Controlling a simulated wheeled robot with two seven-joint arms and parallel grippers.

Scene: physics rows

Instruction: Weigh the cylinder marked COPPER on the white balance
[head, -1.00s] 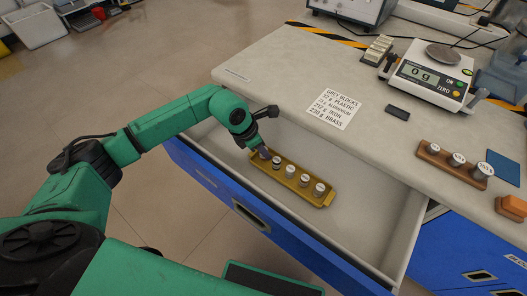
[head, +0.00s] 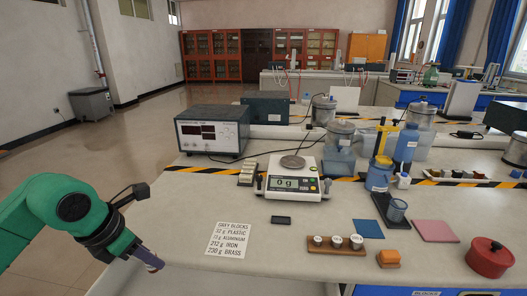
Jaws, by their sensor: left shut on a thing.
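The white balance (head: 309,190) stands on the bench at centre, its round metal pan (head: 293,161) empty and its display reading 0 g. My left gripper (head: 149,259) is at the lower left, left of the bench's paper list and well short of the balance. It is shut on a small cylinder, which is mostly hidden by the fingers; its marking cannot be read. The drawer with the yellow tray of cylinders is out of view. My right gripper is not in view.
A wooden block (head: 322,248) with three white-topped cylinders stands in front of the balance. A dark remote-like item (head: 281,220) and a paper list (head: 229,239) lie nearby. A blue bottle (head: 378,176) and a glass jar (head: 340,140) stand right of and behind the balance.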

